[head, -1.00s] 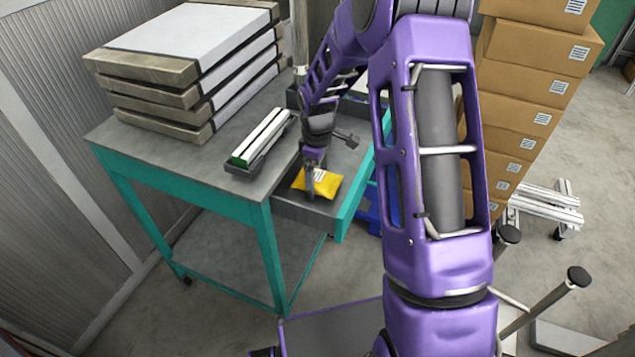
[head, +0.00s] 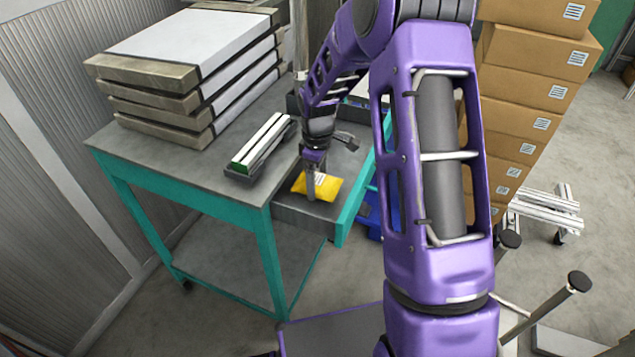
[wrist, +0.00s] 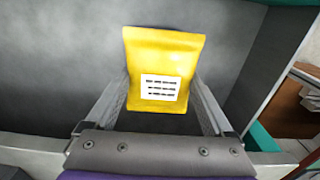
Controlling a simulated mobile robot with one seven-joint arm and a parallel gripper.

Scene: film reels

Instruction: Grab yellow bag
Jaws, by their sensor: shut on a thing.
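The yellow bag (head: 326,187) carries a white label with dark print and is in the open drawer (head: 290,213) of the teal-framed table. It also shows in the wrist view (wrist: 163,62), between the two fingers. My gripper (head: 311,196) points down at the bag from above. In the wrist view my gripper (wrist: 160,90) has one finger against each side of the bag and is shut on it. Whether the bag touches the drawer floor is hard to tell.
A stack of grey-white slabs (head: 190,70) and a dark tray with white strips (head: 260,146) stand on the table top (head: 200,165), left of the drawer. Stacked cardboard boxes (head: 535,90) stand at the right. Open floor lies beyond them.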

